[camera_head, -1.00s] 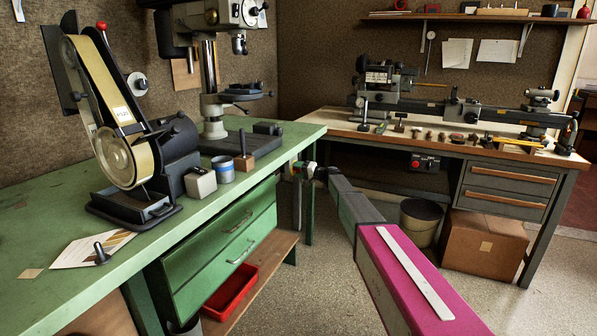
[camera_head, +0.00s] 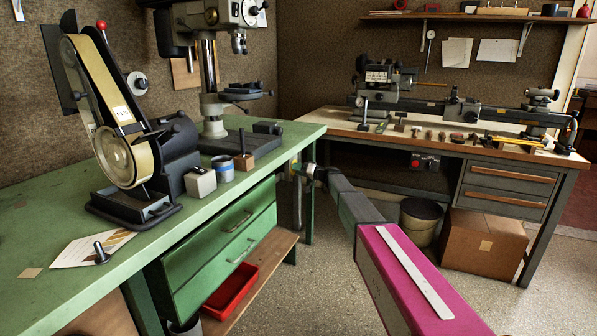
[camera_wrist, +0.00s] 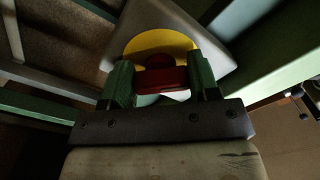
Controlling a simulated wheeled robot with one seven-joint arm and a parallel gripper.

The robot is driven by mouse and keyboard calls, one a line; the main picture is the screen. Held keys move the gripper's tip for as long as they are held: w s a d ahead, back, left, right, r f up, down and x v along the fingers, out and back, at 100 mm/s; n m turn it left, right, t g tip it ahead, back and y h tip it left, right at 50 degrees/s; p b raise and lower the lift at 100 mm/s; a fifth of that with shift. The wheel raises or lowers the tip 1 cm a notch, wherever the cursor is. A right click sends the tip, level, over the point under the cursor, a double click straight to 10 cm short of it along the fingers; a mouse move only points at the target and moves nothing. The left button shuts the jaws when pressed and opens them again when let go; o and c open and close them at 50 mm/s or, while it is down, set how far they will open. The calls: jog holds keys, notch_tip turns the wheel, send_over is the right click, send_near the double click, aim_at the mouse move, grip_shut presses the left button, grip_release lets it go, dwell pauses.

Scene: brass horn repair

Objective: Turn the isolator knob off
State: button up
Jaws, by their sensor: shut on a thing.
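The isolator knob (camera_wrist: 162,78) is red, with a bar lying roughly level across the wrist view. It sits on a yellow disc (camera_wrist: 150,42) on a pale grey housing (camera_wrist: 205,25). My gripper (camera_wrist: 163,84) has its two green fingers on either side of the red bar, shut on its ends. In the head view my gripper (camera_head: 303,169) is small, at the far end of my arm, beside the far right end of the green bench. The knob cannot be made out there.
The green bench (camera_head: 45,285) carries a belt sander (camera_head: 122,150) and a drill press. Its drawers and a lower shelf with a red tray (camera_head: 231,290) are near my arm. A lathe bench (camera_head: 340,122) stands behind, with a bin (camera_head: 420,222) and cardboard box (camera_head: 485,243) below.

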jog(key=shift+f, duration=0.1)
jog(key=o, duration=0.9)
jog(key=shift+d, duration=0.1)
jog(key=v, duration=1)
jog(key=shift+s+d, duration=0.2)
jog(key=shift+d, duration=0.15)
jog(key=shift+s, duration=0.1)
